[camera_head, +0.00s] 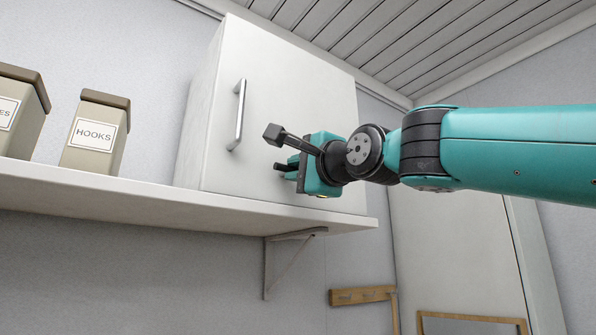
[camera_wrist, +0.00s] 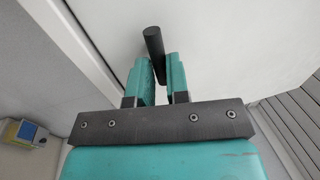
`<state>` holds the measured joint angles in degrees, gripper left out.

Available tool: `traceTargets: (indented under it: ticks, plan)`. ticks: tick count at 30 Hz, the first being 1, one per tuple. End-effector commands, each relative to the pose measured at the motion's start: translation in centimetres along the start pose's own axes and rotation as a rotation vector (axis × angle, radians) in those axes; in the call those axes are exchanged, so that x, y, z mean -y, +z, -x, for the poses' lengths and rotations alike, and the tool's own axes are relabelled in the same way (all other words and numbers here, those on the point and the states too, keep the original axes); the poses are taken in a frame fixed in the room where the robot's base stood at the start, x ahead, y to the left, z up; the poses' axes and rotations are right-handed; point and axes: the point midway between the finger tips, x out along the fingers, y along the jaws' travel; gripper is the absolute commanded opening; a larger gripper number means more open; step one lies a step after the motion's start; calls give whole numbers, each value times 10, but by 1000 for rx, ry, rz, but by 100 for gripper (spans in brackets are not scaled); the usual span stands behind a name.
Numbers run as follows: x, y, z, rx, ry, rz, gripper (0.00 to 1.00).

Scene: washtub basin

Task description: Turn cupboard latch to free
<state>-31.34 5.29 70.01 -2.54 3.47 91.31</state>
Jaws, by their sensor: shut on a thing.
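A white cupboard (camera_head: 300,95) stands on a white shelf, its door closed as far as I can see. Its door also fills much of the wrist view (camera_wrist: 230,50). A dark latch bar (camera_wrist: 154,46) sticks up between my fingers in the wrist view. My gripper (camera_head: 284,170) is at the lower part of the door, right of the metal handle (camera_head: 239,115). In the wrist view my gripper (camera_wrist: 160,74) is shut on the latch bar, which leans slightly left at its top. In the head view the latch is mostly hidden by my gripper.
The white shelf (camera_head: 150,197) runs below the cupboard on a bracket (camera_head: 285,255). A box labelled HOOKS (camera_head: 93,135) and another labelled box (camera_head: 18,112) stand on it to the left. A wooden rail (camera_head: 362,295) is on the wall below.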

Motion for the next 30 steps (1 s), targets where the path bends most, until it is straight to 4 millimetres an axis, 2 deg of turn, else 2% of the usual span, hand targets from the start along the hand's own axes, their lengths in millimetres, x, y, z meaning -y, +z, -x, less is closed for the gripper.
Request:
traceTargets:
  ticks: [11, 12, 14, 15, 24, 28, 30]
  plan:
    - [2, 0, 0, 0, -5, -6, 0]
    - [2, 0, 0, 0, -5, -6, 23]
    - [2, 0, 0, 0, -4, -6, 37]
    - [2, 0, 0, 0, -4, -5, 40]
    - [0, 0, 3, -1, -2, -4, 40]
    - [-2, 0, 17, -1, -3, -4, 40]
    - [-4, 0, 31, -1, -4, -4, 40]
